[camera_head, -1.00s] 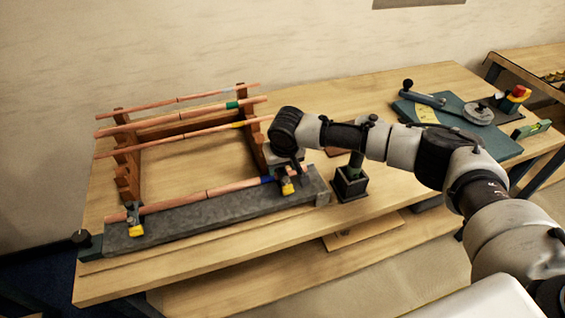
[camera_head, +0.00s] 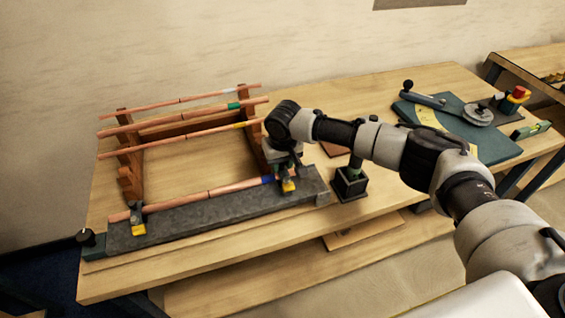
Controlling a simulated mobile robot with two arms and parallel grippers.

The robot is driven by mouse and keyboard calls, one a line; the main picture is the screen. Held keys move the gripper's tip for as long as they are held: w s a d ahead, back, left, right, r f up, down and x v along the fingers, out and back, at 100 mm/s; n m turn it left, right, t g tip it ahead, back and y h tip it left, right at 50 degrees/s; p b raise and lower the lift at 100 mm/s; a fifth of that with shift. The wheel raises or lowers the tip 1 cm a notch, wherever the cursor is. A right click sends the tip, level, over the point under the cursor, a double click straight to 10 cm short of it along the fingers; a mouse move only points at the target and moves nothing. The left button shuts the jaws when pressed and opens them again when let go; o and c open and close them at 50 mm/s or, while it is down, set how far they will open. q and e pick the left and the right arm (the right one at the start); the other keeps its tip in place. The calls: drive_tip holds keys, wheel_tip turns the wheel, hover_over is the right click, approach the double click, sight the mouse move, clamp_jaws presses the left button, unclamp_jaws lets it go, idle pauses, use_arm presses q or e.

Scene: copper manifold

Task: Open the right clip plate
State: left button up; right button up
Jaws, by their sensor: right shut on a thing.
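The right clip plate, a small yellow piece (camera_head: 288,187), sits at the right end of the grey stone block (camera_head: 215,215). My right gripper (camera_head: 284,172) is right above and at this clip, shut on the clip plate; its fingers partly hide the clip. A copper pipe (camera_head: 185,198) with a blue band lies along the block, from the left clip (camera_head: 138,229) to the right clip. Whether the right clip plate is raised or flat is too small to tell. My left gripper is not in view.
A wooden rack (camera_head: 130,160) behind the block holds several copper pipes. A dark square stand (camera_head: 350,184) is close right of the block. A green board with a lever tool (camera_head: 468,133) lies at the back right. The bench front edge is clear.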

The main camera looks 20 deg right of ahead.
drive_tip(key=shift+w+r, duration=0.2)
drive_tip(key=shift+w, duration=0.25)
drive_tip(key=shift+w+g, duration=0.2)
drive_tip(key=shift+g, duration=0.1)
drive_tip(key=shift+w+g+b, duration=0.4)
drive_tip(key=shift+w+b, duration=0.05)
drive_tip(key=shift+b, duration=0.2)
drive_tip(key=shift+w+r, duration=0.1)
